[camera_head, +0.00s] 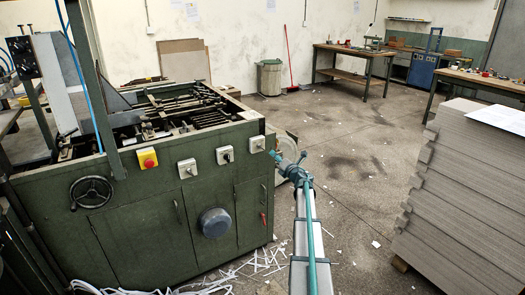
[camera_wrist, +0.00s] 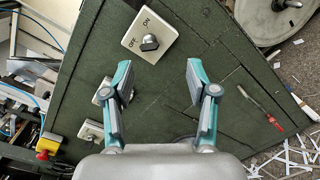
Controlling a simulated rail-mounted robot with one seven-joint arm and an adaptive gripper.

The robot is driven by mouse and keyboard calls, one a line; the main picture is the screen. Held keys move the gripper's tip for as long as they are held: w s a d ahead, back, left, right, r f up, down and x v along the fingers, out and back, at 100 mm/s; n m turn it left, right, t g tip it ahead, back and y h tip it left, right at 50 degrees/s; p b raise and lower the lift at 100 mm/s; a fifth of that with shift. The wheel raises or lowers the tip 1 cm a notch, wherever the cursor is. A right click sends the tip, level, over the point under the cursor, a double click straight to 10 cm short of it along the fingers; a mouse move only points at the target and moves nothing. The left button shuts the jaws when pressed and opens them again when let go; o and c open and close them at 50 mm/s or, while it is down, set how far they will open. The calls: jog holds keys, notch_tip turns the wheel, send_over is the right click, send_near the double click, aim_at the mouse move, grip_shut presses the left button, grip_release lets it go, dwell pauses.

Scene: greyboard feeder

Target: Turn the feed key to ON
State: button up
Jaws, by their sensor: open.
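A cream switch plate (camera_wrist: 136,22) marked ON and OFF carries a dark key (camera_wrist: 149,43) in the wrist view. It appears to be the rightmost plate (camera_head: 257,144) on the green machine's front in the head view. Which mark the key points at is not clear. My gripper (camera_wrist: 159,64) is open and empty, its fingers spread below the plate in the wrist view and apart from the key. In the head view my gripper (camera_head: 289,160) is right of the machine's corner. No feed label is readable.
Similar switches (camera_head: 225,154) (camera_head: 187,168) and a yellow box with a red button (camera_head: 148,158) sit left along the green machine (camera_head: 140,230). A handwheel (camera_head: 91,192) is further left. A greyboard stack (camera_head: 465,190) stands right. Paper strips litter the floor.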

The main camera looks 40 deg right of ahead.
jog(key=shift+n+y, duration=0.7)
jog(key=shift+n, duration=0.2)
jog(key=w, duration=0.3)
jog(key=w+p, duration=0.1)
jog(key=w, duration=0.7)
jog(key=shift+a+r+p, duration=0.1)
jog(key=shift+a+p, duration=0.2)
jog(key=shift+p, duration=0.05)
grip_shut()
